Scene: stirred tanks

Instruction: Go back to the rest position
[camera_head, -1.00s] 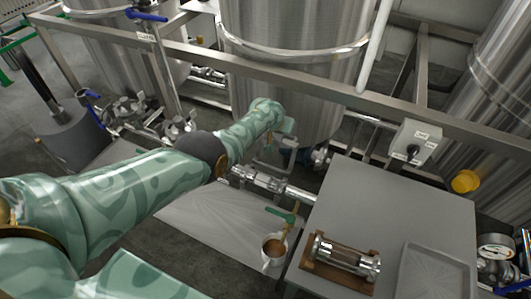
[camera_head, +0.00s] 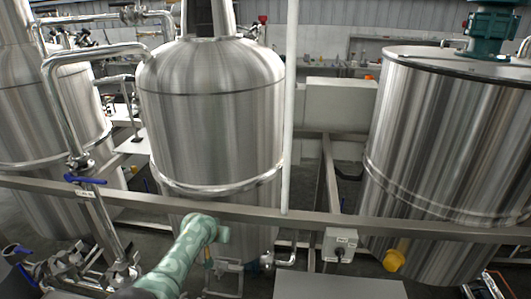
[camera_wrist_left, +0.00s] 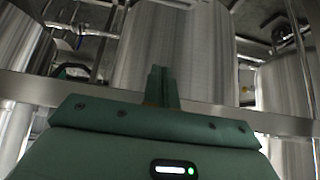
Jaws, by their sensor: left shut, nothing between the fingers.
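My left arm (camera_head: 185,258) enters the head view at the bottom, left of the middle, and reaches up in front of a steel tank. Its gripper is mostly hidden behind the wrist there. In the left wrist view the left gripper (camera_wrist_left: 160,75) points up, its fingers together with nothing between them. The large steel tank (camera_head: 212,120) stands behind it. My right gripper is in neither view.
A steel rail (camera_head: 300,222) crosses in front of the tanks. A switch box (camera_head: 340,243) hangs on it, with a grey tabletop (camera_head: 335,287) below. Another tank (camera_head: 450,130) stands right. Pipes with a blue-handled valve (camera_head: 85,179) are at left.

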